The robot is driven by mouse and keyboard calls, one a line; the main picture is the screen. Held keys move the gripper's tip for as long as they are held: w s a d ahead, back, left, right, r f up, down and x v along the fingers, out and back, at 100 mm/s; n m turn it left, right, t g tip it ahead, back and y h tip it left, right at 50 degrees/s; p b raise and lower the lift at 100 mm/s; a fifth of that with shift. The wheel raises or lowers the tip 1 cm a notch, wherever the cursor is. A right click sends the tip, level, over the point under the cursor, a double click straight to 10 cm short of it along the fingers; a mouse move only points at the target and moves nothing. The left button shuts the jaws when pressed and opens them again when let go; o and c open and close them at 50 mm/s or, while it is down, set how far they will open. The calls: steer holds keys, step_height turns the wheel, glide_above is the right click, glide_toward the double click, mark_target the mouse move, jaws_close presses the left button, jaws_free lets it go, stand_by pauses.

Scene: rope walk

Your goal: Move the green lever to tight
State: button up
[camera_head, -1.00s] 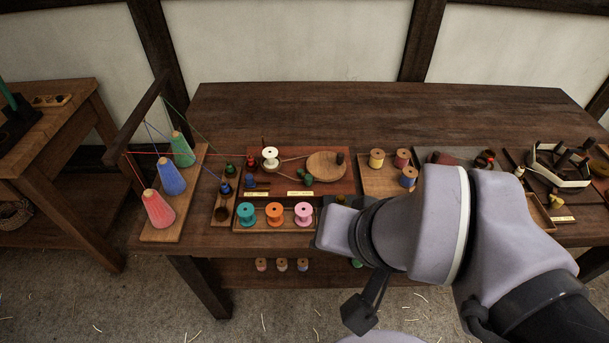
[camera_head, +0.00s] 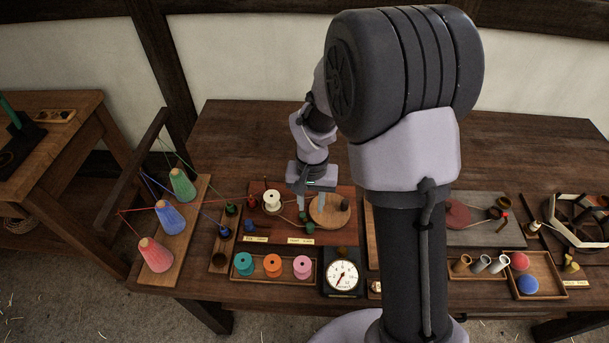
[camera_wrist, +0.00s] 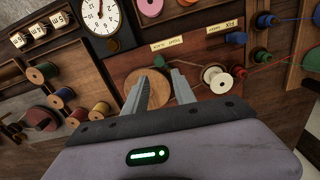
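The green lever (camera_head: 304,217) sits on the reddish-brown board, between the white spool (camera_head: 271,201) and the round wooden disc (camera_head: 330,212). My gripper (camera_head: 311,204) points down over the board, by the lever and the disc's left side. In the wrist view, my gripper (camera_wrist: 160,78) has its two fingers apart with a gap between them, and nothing is seen held. The green lever (camera_wrist: 188,61) shows just past the fingertips. Whether they touch it I cannot tell.
A blue lever (camera_head: 249,225) stands left of the green one. A tray (camera_head: 258,280) of coloured spools and a dial gauge (camera_head: 343,278) are in front. Yarn cones (camera_head: 168,219) with threads stand at left. The table's back is clear.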

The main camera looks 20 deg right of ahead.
mark_target(309, 225)
step_height(309, 225, down, 11)
steer(key=b, duration=0.8)
steer(key=shift+s+r, duration=0.15)
steer(key=shift+r, duration=0.1)
steer(key=shift+a, duration=0.15)
steer(key=shift+a, duration=0.6)
steer(key=shift+w+a, duration=0.2)
steer(key=shift+a, duration=0.6)
steer(key=shift+w+a, duration=0.8)
steer(key=shift+a, duration=0.25)
